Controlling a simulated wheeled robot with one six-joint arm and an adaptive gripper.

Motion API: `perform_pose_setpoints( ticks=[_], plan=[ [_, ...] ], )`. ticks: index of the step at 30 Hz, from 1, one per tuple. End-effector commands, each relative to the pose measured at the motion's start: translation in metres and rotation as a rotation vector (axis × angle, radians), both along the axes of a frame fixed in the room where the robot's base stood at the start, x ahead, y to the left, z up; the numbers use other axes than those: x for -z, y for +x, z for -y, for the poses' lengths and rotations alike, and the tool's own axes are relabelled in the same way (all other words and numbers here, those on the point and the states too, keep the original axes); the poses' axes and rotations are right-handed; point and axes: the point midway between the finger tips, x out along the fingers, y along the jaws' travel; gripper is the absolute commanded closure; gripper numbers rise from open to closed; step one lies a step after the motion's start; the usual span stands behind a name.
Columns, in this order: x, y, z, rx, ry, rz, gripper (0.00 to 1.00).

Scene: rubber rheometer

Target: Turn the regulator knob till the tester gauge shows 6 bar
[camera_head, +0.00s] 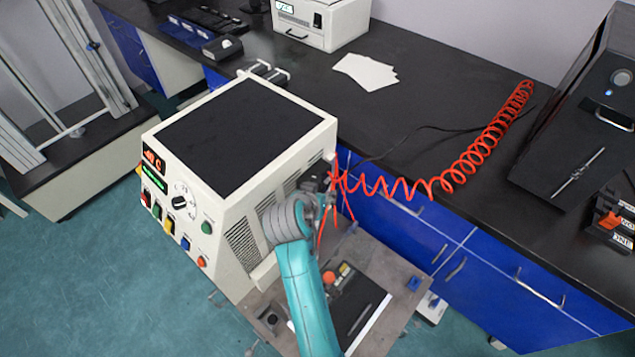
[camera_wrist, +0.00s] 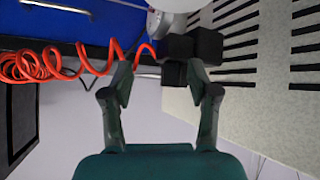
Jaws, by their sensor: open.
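The tester (camera_head: 215,225) is a cream cabinet with a black top, a red display and several knobs and buttons on its front. Its vented side fills the right of the wrist view (camera_wrist: 265,75). Small dark regulator parts show on that side at the hose end; in the wrist view they are black blocks (camera_wrist: 207,46). I cannot tell which block is the knob. A silvery round part (camera_wrist: 167,24), perhaps the gauge, is cut off at the top; no reading shows. My gripper (camera_wrist: 160,78) is open, its fingertips just short of the blocks, with nothing held. My wrist mostly hides it in the head view.
A red coiled hose (camera_head: 455,180) runs from the regulator area across the black bench (camera_head: 420,75) and the blue cabinets (camera_head: 400,220). A grey board (camera_head: 375,265) with small items lies beside my arm. A dark machine (camera_head: 575,130) stands at right.

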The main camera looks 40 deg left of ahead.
Motion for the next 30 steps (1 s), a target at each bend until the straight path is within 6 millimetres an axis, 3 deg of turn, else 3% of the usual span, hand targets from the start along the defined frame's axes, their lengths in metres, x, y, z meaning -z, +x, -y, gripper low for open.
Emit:
perform_pose_setpoints(
  ticks=[11, 21, 27, 30],
  plan=[
    [-0.006, 0.025, 0.016, -0.422, -0.076, -0.228, 0.4],
    [-0.057, 0.031, 0.038, -0.964, -0.031, -0.201, 0.4],
    [-0.078, 0.029, 0.048, -1.138, -0.007, -0.136, 0.4],
    [-0.078, 0.028, 0.046, -1.159, -0.004, -0.128, 0.4]
  ],
)
